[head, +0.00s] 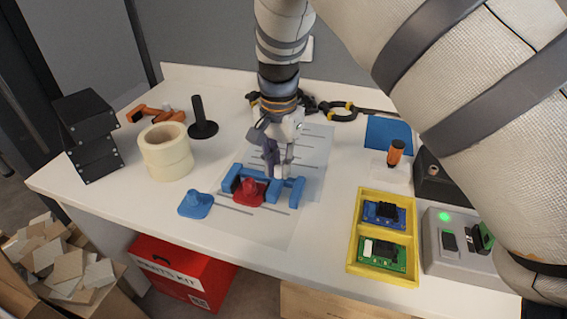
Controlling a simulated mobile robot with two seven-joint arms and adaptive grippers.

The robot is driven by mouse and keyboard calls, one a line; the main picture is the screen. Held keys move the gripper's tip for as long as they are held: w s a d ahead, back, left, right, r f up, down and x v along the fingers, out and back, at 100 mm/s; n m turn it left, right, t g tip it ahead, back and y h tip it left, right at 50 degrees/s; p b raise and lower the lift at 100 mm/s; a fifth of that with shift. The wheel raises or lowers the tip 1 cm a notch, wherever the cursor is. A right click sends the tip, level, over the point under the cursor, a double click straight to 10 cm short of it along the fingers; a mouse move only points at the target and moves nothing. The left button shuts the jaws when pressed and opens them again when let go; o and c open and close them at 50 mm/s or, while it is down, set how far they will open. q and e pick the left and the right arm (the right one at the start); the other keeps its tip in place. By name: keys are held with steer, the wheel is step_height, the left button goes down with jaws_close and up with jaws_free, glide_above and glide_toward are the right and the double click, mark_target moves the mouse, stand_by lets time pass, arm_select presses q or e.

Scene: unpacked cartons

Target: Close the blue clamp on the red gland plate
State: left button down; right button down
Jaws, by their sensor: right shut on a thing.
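The blue clamp (297,192) lies on a pale printed sheet near the middle of the table. Its blue uprights stand at the left end, the middle and the right end. The red gland plate (249,192), with a raised red knob, sits between the left upright and the middle one. My right gripper (279,172) points down over the clamp's middle part, just right of the red plate, and is shut on it; the fingertips partly cover that part. I cannot tell whether a gap remains between clamp and plate. My left gripper is not in view.
A blue knobbed piece (196,205) lies left of the clamp. Cream tape rolls (166,152), a black post (201,120) and stacked black boxes (90,135) stand further left. A yellow tray (353,232) with circuit boards and a grey device (456,262) with a green light are right.

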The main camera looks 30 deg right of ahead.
mark_target(280, 166)
steer(key=c, duration=1.5)
jaws_free()
step_height(280, 166, up, 12)
steer(key=shift+d, duration=0.1)
